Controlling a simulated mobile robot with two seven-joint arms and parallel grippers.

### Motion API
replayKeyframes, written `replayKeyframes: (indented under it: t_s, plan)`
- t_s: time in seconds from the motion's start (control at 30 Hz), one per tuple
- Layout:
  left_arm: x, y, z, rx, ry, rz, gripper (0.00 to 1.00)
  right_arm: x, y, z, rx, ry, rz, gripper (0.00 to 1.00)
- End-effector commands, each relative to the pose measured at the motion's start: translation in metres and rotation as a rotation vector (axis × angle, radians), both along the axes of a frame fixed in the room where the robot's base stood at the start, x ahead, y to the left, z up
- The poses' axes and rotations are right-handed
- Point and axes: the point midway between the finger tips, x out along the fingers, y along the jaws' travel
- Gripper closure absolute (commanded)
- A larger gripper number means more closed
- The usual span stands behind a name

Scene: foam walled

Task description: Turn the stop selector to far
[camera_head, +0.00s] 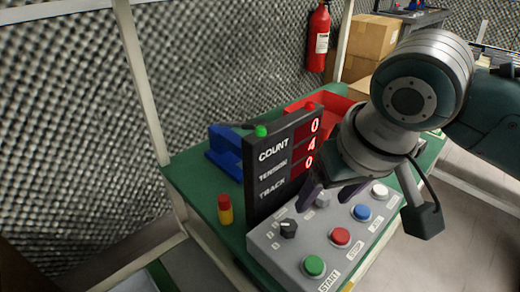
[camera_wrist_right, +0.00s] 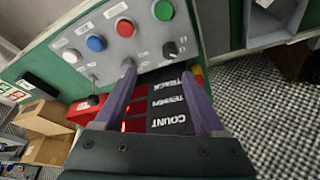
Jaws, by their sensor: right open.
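The grey control box (camera_head: 262,243) sits at the table's front, with green, red, blue and white buttons. A black selector knob (camera_head: 288,228) is on its left part, with small marks around it. A grey knob (camera_head: 323,200) stands further right, partly behind my fingers. My right gripper (camera_head: 335,192) is open and empty, above the box near the grey knob. Its fingers also show in the wrist view (camera_wrist_right: 159,70).
A dark display (camera_head: 272,180) reading COUNT, TENSION and TRACK stands right behind the box, close to my fingers. A red and yellow cylinder (camera_head: 225,209) stands left of it. A blue object (camera_head: 228,152) and a red bin (camera_head: 335,102) are behind.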

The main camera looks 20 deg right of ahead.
Motion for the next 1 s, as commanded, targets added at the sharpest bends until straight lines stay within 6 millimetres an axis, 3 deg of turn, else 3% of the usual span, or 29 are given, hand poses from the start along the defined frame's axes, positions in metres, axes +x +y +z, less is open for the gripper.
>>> replayKeyframes:
  t_s: [0.03, 0.17, 0.4, 0.8, 1.0]
  plan:
    - [0.0, 0.0, -0.034, 0.0, 0.0, 0.001, 0.5, 0.018, -0.016, -0.026, -0.018, -0.011, -0.055, 0.28]
    - [0.0, 0.0, -0.061, -0.001, 0.001, 0.002, 0.5, 0.048, -0.048, -0.037, -0.03, -0.027, -0.197, 0.28]
    - [0.0, -0.002, -0.072, -0.008, 0.001, 0.006, 0.5, 0.065, -0.068, -0.042, -0.029, -0.036, -0.289, 0.28]
    - [0.0, -0.002, -0.11, -0.01, -0.001, 0.006, 0.5, 0.09, -0.077, -0.109, -0.03, -0.037, -0.286, 0.28]
    - [0.0, -0.002, -0.119, -0.008, -0.001, 0.006, 0.5, 0.096, -0.08, -0.123, -0.03, -0.037, -0.284, 0.28]
